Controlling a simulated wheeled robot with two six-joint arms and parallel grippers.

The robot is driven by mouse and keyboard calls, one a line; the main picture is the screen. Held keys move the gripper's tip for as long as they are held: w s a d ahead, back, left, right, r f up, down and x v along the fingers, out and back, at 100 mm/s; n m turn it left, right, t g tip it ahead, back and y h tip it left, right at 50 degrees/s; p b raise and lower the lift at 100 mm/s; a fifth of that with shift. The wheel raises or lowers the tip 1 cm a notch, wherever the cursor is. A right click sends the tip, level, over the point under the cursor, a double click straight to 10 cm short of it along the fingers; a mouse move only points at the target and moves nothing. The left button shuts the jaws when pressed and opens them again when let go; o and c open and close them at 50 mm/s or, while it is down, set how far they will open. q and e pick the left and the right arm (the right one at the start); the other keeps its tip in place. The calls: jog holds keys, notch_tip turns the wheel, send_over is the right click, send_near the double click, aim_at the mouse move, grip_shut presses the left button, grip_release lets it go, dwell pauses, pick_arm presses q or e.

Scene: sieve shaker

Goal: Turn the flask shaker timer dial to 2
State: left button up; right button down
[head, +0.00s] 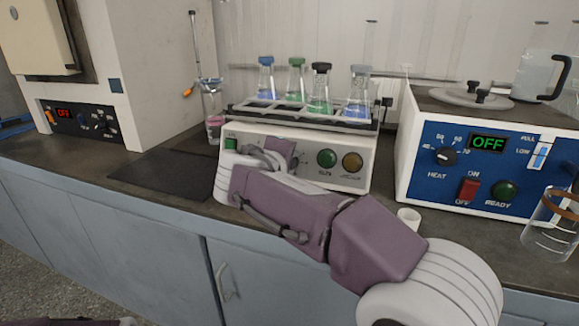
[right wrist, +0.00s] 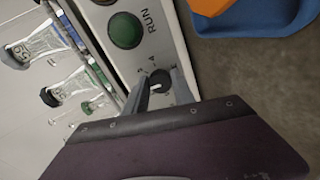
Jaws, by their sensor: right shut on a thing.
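The flask shaker (head: 300,133) is a white box with a rack of several capped flasks on top. Its front has a green switch at left, a green RUN lamp (head: 326,158) and an amber lamp. My right gripper (head: 279,154) is at the panel, left of the RUN lamp, and hides the timer dial in the head view. In the right wrist view the dark dial (right wrist: 159,82) with a white pointer mark sits between my two fingers, which are shut on it. A "4" shows beside it; other numbers are hidden or unclear.
A blue-panelled water bath (head: 480,165) stands at right, with a beaker (head: 552,225) before it. A small white cup (head: 408,217) is near the shaker's front right. A dark mat (head: 165,178) lies at left. A cylinder (head: 213,115) stands behind the shaker's left side.

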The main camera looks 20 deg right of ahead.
jog(key=shift+f, duration=0.1)
dwell(0.3)
jog(key=c, duration=1.1)
grip_release()
jog(key=shift+o, duration=0.2)
jog(key=shift+s, duration=0.1)
jog(key=p+v, duration=0.3)
jog(key=v, duration=0.6)
